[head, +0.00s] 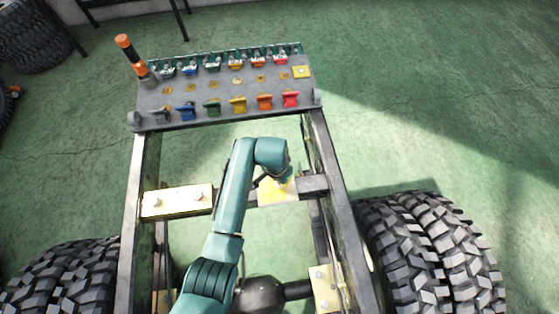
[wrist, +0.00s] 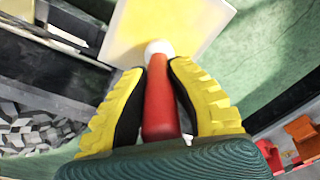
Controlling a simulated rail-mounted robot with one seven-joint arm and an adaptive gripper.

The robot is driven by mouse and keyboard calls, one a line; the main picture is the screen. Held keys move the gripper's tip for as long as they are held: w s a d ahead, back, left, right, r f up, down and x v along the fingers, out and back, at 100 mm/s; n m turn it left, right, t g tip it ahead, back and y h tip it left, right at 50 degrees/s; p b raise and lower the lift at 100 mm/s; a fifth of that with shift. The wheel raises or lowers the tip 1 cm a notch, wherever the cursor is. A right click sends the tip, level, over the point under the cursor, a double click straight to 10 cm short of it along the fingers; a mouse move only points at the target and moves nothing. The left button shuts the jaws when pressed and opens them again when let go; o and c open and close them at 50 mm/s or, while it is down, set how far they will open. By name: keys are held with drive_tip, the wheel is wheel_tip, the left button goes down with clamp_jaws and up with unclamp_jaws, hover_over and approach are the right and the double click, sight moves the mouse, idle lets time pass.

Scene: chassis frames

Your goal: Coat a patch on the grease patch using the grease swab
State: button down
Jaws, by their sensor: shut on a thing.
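My gripper (wrist: 158,68) is shut on the grease swab (wrist: 160,100), which has a red handle and a round white tip. The tip is at the near edge of a pale plate with a yellow face, the grease patch (wrist: 165,25). I cannot tell whether the tip touches it or is just above. In the head view the patch (head: 268,196) lies on the crossbar right of the frame's middle. My teal arm reaches over it from the left, and the gripper and swab are mostly hidden there.
A grey panel (head: 220,96) with rows of coloured connectors spans the frame's far end. An orange-black handle (head: 130,52) stands at its left corner. A cream plate with two knobs (head: 178,201) is on the crossbar to the left. Large tyres (head: 430,250) flank the frame.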

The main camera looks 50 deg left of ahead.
drive_tip(key=shift+w+a+f+b, duration=0.1)
drive_tip(key=shift+w+a+b, duration=0.3)
drive_tip(key=shift+a+b, duration=0.25)
drive_tip(key=shift+w+a+f+b, duration=0.1)
drive_tip(key=shift+w+a+b, duration=0.3)
drive_tip(key=shift+a+b, duration=0.25)
drive_tip(key=shift+w+a+b, duration=0.4)
drive_tip(key=shift+a+b, duration=0.1)
drive_tip(key=shift+a, duration=0.25)
drive_tip(key=shift+w+r, duration=0.2)
drive_tip(key=shift+w, duration=0.1)
drive_tip(key=shift+w+d, duration=0.25)
drive_tip(key=shift+d, duration=0.05)
drive_tip(key=shift+d+r+p, duration=0.25)
drive_tip(key=shift+d+p, duration=0.05)
drive_tip(key=shift+p, duration=0.35)
drive_tip(key=s+d+p, duration=0.1)
drive_tip(key=d+p, duration=0.2)
drive_tip(key=s+d+p, duration=0.2)
drive_tip(key=p, duration=0.2)
drive_tip(key=s+d+p, duration=0.2)
drive_tip(key=d+p, duration=0.1)
drive_tip(key=p, duration=0.1)
drive_tip(key=shift+d, duration=0.35)
drive_tip(key=shift+s+d+r+p, duration=0.1)
drive_tip(key=shift+r+p, duration=0.05)
drive_tip(key=shift+p, duration=0.3)
wheel_tip(320, 180, up, 7)
drive_tip(key=p, duration=0.6)
drive_tip(key=shift+r, duration=0.15)
